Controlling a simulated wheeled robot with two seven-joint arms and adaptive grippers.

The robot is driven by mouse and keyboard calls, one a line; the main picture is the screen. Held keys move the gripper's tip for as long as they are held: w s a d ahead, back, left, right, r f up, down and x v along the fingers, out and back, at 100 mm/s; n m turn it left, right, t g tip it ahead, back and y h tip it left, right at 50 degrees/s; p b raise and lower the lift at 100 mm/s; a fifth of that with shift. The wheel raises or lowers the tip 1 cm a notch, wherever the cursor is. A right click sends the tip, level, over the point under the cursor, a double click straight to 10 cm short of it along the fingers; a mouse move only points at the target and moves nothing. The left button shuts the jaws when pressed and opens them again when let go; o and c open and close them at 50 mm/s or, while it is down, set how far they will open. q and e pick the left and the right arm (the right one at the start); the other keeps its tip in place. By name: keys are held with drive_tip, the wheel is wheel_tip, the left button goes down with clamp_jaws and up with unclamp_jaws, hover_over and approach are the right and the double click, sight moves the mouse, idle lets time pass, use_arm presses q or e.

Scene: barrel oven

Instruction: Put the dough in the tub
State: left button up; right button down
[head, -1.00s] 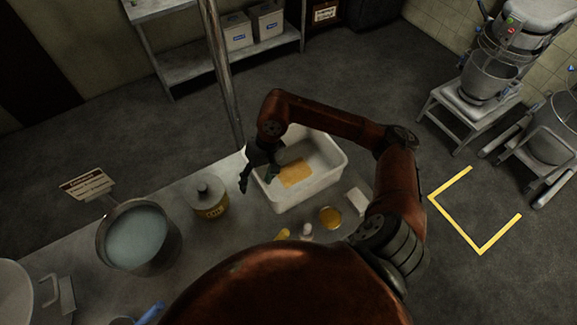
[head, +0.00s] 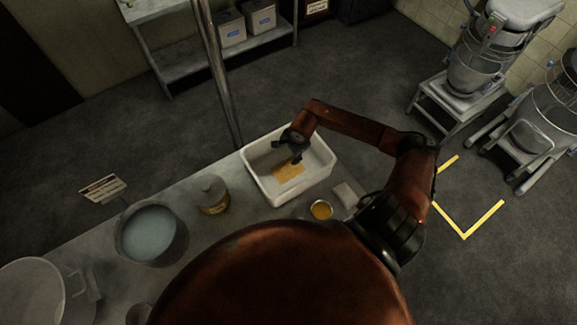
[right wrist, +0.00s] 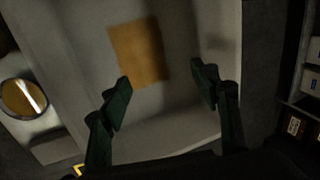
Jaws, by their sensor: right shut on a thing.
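The white tub (head: 318,186) stands on the table, with a flat orange-yellow rectangle (head: 289,172) on its floor. The rectangle also shows in the right wrist view (right wrist: 138,53). My right gripper (head: 295,157) points down over the inside of the tub. In the right wrist view its two fingers (right wrist: 163,88) are spread around a thing that I cannot make out against the pale tub. I cannot make out the dough for certain in any view. My left gripper is not in view.
A round dish with yellow contents (head: 321,210) and a small pale block (head: 345,194) lie near the tub. A metal pole (head: 216,75) rises behind the table.

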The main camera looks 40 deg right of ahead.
drive_tip(key=shift+d+f, duration=0.2)
drive_tip(key=shift+f, duration=0.05)
wheel_tip(320, 180, down, 10)
drive_tip(key=shift+r+p, duration=0.25)
drive_tip(key=shift+p, duration=0.9)
drive_tip(key=c, duration=0.7)
unclamp_jaws()
drive_tip(key=shift+s+f, duration=0.1)
drive_tip(key=shift+f, duration=0.05)
